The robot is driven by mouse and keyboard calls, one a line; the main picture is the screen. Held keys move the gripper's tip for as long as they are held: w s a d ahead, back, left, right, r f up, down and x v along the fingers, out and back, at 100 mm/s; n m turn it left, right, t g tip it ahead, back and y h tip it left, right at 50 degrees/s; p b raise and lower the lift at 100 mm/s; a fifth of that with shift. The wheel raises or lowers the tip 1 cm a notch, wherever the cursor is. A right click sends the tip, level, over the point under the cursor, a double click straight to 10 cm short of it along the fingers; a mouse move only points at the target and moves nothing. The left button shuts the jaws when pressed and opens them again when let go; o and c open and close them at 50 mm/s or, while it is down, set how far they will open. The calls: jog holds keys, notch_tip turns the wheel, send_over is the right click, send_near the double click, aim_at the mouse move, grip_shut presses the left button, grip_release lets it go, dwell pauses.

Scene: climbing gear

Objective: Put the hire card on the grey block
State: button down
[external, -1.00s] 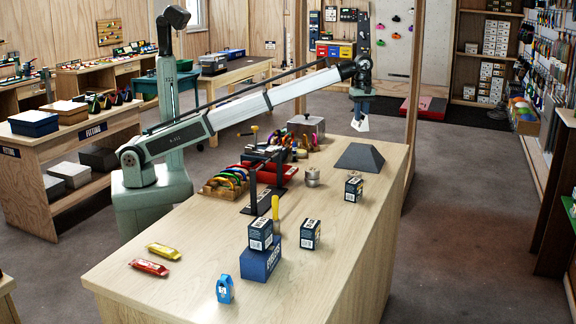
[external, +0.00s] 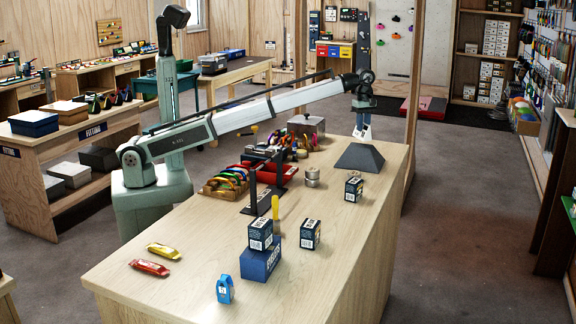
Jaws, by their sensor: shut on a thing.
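The hire card (external: 363,132) is a small white piece with dark marks, held below my gripper (external: 362,122) at the far right part of the bench. My gripper points down and is shut on the card. The grey block (external: 360,157) is a dark, low block with sloping sides and a flat top, standing on the bench. The card hangs tilted just above the top of the block. From this angle I cannot tell whether it touches the block.
On the wooden bench (external: 205,262), a small dark box (external: 353,189) stands in front of the block. A grey lidded box (external: 306,126) stands behind. Bare bench lies right of the boxes.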

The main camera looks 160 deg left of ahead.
jog(key=shift+f, duration=1.5)
jog(key=c, duration=0.9)
grip_release()
jog(key=shift+f, duration=0.1)
notch_tip(320, 180, up, 12)
jog(key=shift+r, duration=0.1)
